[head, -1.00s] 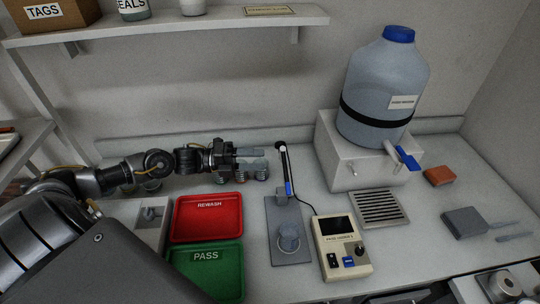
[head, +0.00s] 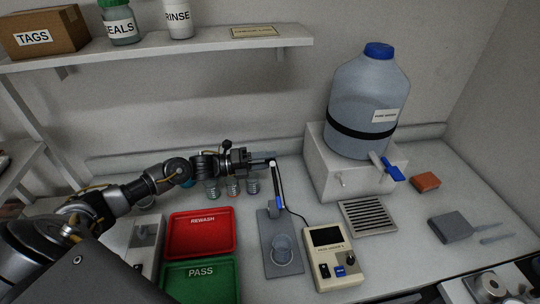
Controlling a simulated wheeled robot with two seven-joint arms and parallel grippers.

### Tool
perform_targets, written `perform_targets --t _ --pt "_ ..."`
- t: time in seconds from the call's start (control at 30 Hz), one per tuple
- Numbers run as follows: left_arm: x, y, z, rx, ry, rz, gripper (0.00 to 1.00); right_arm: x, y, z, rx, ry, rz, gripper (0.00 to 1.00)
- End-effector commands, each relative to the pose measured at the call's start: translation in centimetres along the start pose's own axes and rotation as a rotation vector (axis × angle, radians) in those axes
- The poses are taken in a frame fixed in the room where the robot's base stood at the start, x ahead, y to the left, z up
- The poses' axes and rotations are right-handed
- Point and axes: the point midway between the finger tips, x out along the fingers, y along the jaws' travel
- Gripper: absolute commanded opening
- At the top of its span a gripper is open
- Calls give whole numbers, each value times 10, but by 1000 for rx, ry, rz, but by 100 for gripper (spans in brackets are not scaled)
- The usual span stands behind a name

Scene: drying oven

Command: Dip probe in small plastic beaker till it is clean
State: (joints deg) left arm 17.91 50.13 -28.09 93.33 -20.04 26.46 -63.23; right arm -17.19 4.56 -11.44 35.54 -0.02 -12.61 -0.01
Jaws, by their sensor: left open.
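The probe (head: 277,185) is a thin rod with a white top, a dark middle and a blue lower part. It stands leaning on a grey stand plate (head: 272,223). A small clear plastic beaker (head: 282,248) sits on the front part of that plate, below the probe. A cable runs from the probe to the meter (head: 328,256). My left gripper (head: 268,157) is open, its fingers level and pointing right, at the probe's upper end. I cannot tell whether they touch it. My right gripper is not in view.
Several small clear jars (head: 213,189) stand below the left gripper. A red REWASH tray (head: 201,234) and green PASS tray (head: 200,278) lie at front left. A large water carboy (head: 368,105) with a blue tap stands on a white block above a drain grate (head: 368,217).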

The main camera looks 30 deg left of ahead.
Motion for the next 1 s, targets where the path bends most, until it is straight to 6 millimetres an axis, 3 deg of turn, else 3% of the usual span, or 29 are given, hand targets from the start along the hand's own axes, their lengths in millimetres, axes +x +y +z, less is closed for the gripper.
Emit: perform_targets --t 0.2,0.47,0.83,1.0 --pt "13 0 0 0 0 0 50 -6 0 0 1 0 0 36" --pt "13 0 0 0 1 0 49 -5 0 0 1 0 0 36" --pt "13 0 0 0 0 0 0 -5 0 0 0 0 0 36" --pt "13 0 0 1 0 0 0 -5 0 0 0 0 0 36"
